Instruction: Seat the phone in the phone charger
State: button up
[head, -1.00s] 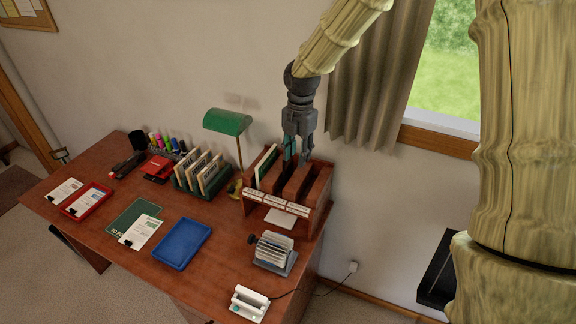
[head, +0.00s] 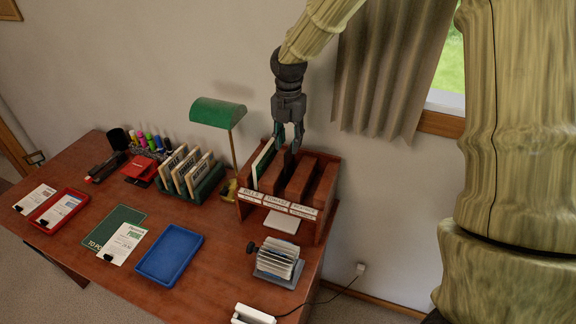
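The white phone charger (head: 250,315) sits at the desk's front right, cut off by the bottom edge of the head view. A cable runs from it. My gripper (head: 289,146) points down over the wooden sorter (head: 245,210) at the back right, its fingers at the tops of the left slots. The fingers look spread apart. A thin dark upright shape (head: 289,165) shows just under the fingertips; it may be the phone, but it is too small to be sure. I cannot tell whether the fingers grip it.
A rotary card file (head: 278,262) stands between sorter and charger. A green lamp (head: 218,113) and a card rack (head: 190,175) stand left of the sorter. A blue tray (head: 170,252) lies mid-desk. The charger's cable reaches a wall outlet (head: 361,268). A curtain (head: 385,75) hangs behind.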

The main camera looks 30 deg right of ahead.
aim_at(289, 148)
jog(key=f, duration=0.3)
jog(key=shift+w+d, duration=0.1)
jog(key=shift+w, duration=0.1)
jog(key=shift+s+f+p, duration=0.15)
jog(key=shift+f+p, duration=0.2)
jog(key=shift+p, duration=0.1)
jog(key=shift+f+p, duration=0.9)
jog(key=shift+f, duration=1.45)
grip_shut()
